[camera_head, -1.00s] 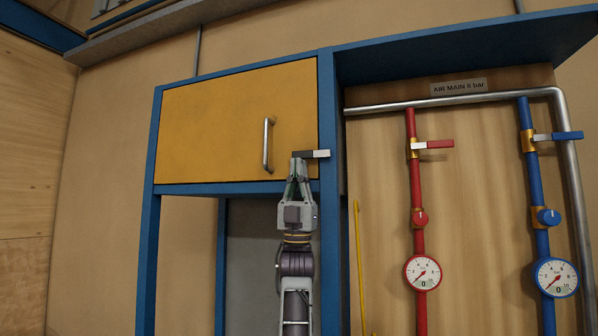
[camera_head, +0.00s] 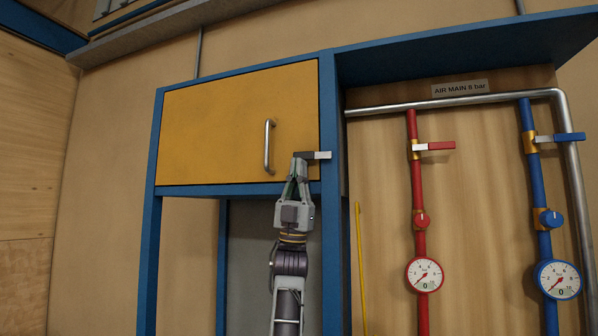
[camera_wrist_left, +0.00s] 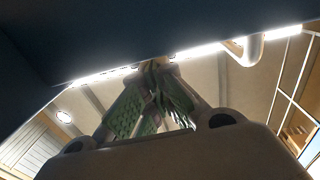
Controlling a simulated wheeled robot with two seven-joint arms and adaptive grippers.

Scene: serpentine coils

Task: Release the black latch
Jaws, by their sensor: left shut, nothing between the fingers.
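The black latch (camera_head: 304,155) is a small horizontal bar with a pale right end, at the lower right corner of the yellow cabinet door (camera_head: 215,125). The door looks closed. My left gripper (camera_head: 300,159) points up, its fingers shut and empty, with the tips at the left part of the latch. They overlap it in the head view; I cannot tell whether they touch. In the left wrist view the shut fingers (camera_wrist_left: 157,70) reach up to a dark surface, and the latch cannot be made out. My right gripper is not in view.
A metal door handle (camera_head: 268,146) stands left of the latch. The blue cabinet frame (camera_head: 329,120) runs close on the right. Further right are red (camera_head: 417,180) and blue (camera_head: 533,180) pipes with valves and gauges, and a thin yellow rod (camera_head: 360,265).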

